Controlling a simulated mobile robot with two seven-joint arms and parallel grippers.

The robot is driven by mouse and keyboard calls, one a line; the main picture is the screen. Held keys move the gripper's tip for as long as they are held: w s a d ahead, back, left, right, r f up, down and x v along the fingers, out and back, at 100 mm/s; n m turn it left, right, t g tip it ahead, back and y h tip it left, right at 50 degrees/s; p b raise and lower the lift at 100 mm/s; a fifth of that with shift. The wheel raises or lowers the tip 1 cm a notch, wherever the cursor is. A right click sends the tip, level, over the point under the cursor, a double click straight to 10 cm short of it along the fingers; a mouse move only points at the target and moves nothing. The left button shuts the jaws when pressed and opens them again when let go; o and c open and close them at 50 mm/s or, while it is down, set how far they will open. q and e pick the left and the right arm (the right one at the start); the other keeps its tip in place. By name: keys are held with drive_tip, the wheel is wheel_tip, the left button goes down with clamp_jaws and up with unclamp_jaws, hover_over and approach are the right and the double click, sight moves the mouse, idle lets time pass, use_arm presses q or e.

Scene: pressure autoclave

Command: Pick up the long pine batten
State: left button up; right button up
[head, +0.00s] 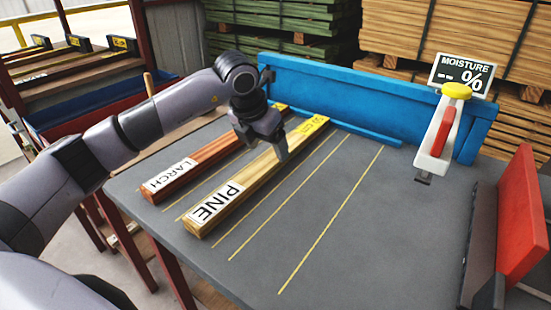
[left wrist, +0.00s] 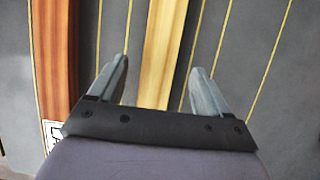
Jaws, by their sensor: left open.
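The long pine batten (head: 245,185) lies on the grey table, with a white PINE label at its near end and a yellow tag at its far end. In the left wrist view the pine batten (left wrist: 161,50) runs between my open fingers. My left gripper (head: 266,150) is over the far half of the batten, its fingers open to either side; it also shows in the left wrist view (left wrist: 155,90). Whether the fingers touch the batten or the table cannot be told. My right gripper is in neither view.
A reddish larch batten (head: 200,165) lies parallel, just left of the pine one. A blue fence (head: 350,95) closes the table's far side. A white moisture meter (head: 436,140) with a red grip and a red block (head: 522,215) stand at right. The lined table between is clear.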

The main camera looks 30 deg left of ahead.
sight(273, 157)
use_arm(q)
drive_tip(key=x, duration=0.4)
drive_tip(key=shift+w+f, duration=0.2)
drive_tip(key=shift+w, duration=0.1)
drive_tip(key=shift+c, duration=0.3)
drive_tip(key=c, duration=1.3)
drive_tip(key=shift+r, duration=0.15)
